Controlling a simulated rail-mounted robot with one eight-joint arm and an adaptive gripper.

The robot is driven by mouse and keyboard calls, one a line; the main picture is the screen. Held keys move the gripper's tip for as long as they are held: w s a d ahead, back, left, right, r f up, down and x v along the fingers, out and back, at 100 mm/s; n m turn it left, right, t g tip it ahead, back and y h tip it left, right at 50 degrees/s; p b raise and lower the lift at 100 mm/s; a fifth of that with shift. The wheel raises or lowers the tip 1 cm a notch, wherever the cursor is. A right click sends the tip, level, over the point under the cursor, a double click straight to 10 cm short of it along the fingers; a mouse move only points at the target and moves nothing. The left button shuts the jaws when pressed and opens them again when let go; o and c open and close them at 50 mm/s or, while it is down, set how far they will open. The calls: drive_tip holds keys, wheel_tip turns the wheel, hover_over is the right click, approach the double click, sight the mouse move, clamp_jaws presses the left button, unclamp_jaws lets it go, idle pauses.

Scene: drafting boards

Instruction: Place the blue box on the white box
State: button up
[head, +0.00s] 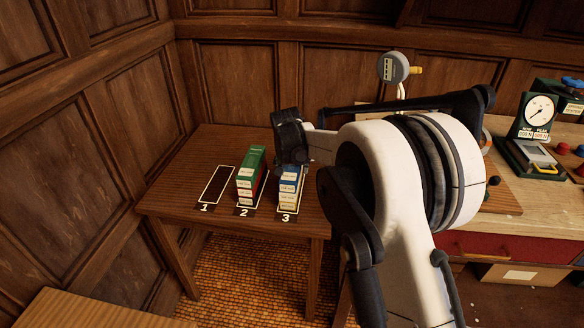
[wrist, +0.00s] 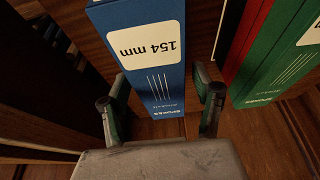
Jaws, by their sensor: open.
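The blue box (head: 289,172) lies on top of the stack at slot 3 on the small wooden table. In the wrist view the blue box (wrist: 150,75) shows a white label reading "154 mm". My gripper (wrist: 161,98) is open, with one finger on each side of the blue box's near end. It is not visibly closed on it. In the head view my gripper (head: 290,150) is just above and behind that stack, partly hidden by my arm. Pale label faces show below the blue box; I cannot tell which box is the white one.
A green box (head: 252,160) tops the stack at slot 2, with red below; it stands close beside the blue box. Slot 1 (head: 216,184) is empty. A workbench (head: 505,215) with a dial gauge (head: 538,112) stands at the right. Panelled walls close off the left and back.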

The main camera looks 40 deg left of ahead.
drive_tip(key=v, duration=1.2)
drive_tip(key=shift+p, duration=0.3)
